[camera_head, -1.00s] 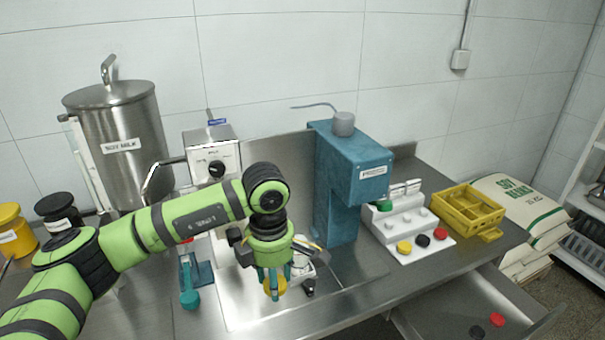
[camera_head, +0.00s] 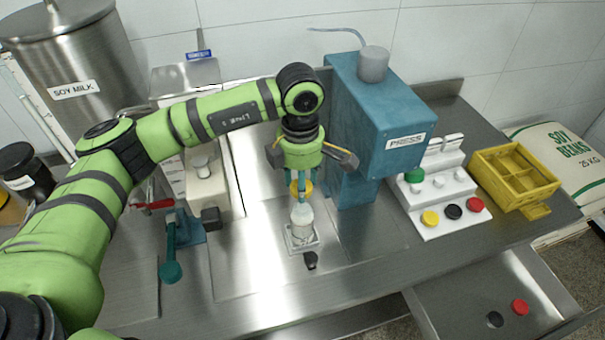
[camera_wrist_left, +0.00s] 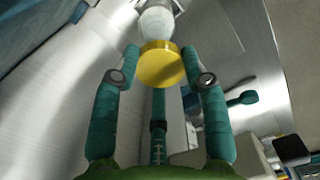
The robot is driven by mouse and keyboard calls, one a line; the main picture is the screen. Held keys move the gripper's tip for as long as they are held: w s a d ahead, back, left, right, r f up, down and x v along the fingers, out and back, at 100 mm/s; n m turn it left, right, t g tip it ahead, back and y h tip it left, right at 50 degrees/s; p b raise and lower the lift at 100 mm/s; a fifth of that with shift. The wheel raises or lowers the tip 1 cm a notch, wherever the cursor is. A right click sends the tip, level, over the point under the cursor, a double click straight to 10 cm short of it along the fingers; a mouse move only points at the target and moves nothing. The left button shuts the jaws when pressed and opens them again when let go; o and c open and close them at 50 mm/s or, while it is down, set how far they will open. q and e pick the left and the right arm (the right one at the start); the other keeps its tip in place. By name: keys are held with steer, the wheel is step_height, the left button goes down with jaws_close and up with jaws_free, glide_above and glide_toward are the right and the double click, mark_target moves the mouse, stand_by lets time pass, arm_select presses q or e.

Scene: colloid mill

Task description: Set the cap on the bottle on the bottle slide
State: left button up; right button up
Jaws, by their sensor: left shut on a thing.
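The white bottle (camera_head: 302,215) stands upright on the bottle slide (camera_head: 303,246), directly below the cap in the head view. In the left wrist view the bottle (camera_wrist_left: 157,22) shows just beyond the cap. I cannot tell whether cap and bottle touch. My right gripper is not in view.
The blue press (camera_head: 378,120) stands close to the right of the gripper. A white cap stand (camera_head: 440,190) holds several caps, with a yellow crate (camera_head: 515,178) beside it. A teal-handled valve (camera_head: 172,270) is at left. An open drawer (camera_head: 475,285) holds a black and a red cap.

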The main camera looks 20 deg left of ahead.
mark_target(302, 207)
arm_select(q)
steer(key=f+b, duration=0.1)
steer(key=f, duration=0.2)
steer(key=f+b, duration=0.1)
steer(key=shift+w+f+b, duration=0.25)
steer(key=shift+f+b, duration=0.05)
steer(key=shift+f, duration=0.1)
steer(key=shift+f+b, duration=0.35)
steer(key=shift+b, duration=0.05)
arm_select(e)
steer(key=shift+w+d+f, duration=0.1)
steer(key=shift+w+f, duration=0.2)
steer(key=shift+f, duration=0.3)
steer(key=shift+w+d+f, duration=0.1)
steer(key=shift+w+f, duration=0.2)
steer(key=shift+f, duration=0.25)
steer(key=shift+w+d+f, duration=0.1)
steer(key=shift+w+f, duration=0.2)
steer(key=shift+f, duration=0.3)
arm_select(q)
steer(key=shift+f+b, duration=0.8)
steer(key=shift+b, duration=1.1)
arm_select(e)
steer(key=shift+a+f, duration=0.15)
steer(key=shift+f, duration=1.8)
arm_select(q)
steer(key=o, duration=0.7)
steer(key=shift+o, duration=0.2)
steer(key=o, duration=0.6)
steer(key=shift+c, duration=0.2)
